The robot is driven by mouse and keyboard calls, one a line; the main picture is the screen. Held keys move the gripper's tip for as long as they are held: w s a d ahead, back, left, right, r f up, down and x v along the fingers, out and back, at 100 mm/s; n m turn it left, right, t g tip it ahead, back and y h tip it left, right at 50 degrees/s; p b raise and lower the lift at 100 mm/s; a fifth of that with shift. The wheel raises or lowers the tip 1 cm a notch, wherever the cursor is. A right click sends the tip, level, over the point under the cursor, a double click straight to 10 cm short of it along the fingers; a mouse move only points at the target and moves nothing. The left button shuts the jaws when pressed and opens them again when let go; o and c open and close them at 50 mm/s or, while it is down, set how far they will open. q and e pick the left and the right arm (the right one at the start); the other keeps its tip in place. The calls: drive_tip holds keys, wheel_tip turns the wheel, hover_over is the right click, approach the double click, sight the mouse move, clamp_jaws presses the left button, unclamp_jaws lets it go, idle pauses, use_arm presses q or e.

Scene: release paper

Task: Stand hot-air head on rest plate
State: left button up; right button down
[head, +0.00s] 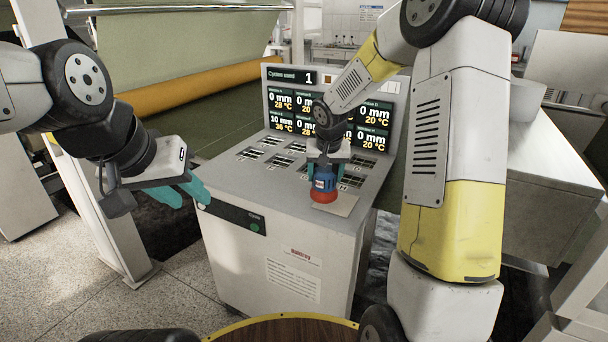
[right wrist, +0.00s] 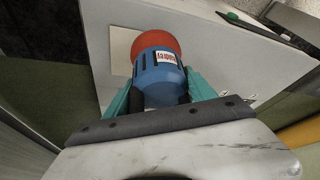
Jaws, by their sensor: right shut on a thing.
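The hot-air head (head: 323,184) has a blue body and a red end. It is upright, red end down, at the front right of the grey cabinet top. The light square rest plate (head: 343,205) lies under or just beside the red end; I cannot tell if they touch. In the right wrist view the hot-air head (right wrist: 158,72) sits between teal fingers, with the plate (right wrist: 122,48) partly behind it. My right gripper (head: 326,166) is shut on the blue body from above. My left gripper (head: 188,190) is empty, left of the cabinet, its fingers seen from the side.
The cabinet (head: 285,262) has a sloped screen panel (head: 290,105) at its back and several slotted vents (head: 249,154) on top. A yellow-orange roll (head: 195,86) lies behind at left. A white bench (head: 550,170) stands at right. A wooden round surface (head: 285,332) is at the bottom.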

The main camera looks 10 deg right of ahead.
drive_tip(key=shift+w+d+f, duration=0.45)
drive_tip(key=shift+d+f, duration=0.2)
drive_tip(key=shift+d, duration=0.1)
drive_tip(key=shift+w+d+f, duration=0.45)
drive_tip(key=shift+d+f, duration=0.2)
drive_tip(key=shift+d, duration=0.15)
drive_tip(key=shift+w+d+f, duration=0.45)
drive_tip(key=shift+d+f, duration=0.2)
drive_tip(key=shift+d, duration=0.1)
drive_tip(key=shift+c, duration=1.5)
unclamp_jaws()
drive_tip(key=shift+f, duration=0.2)
drive_tip(key=v, duration=1.2)
drive_tip(key=s+a+r, duration=0.2)
drive_tip(key=s+r, duration=0.6)
drive_tip(key=s, duration=0.5)
drive_tip(key=s+a+r+n+t+y, duration=0.1)
drive_tip(key=s+a+n+y, duration=0.1)
drive_tip(key=s, duration=1.3)
drive_tip(key=shift+s+a+t+y, duration=0.2)
drive_tip(key=shift+s+t+y, duration=0.1)
drive_tip(key=shift+s, duration=0.1)
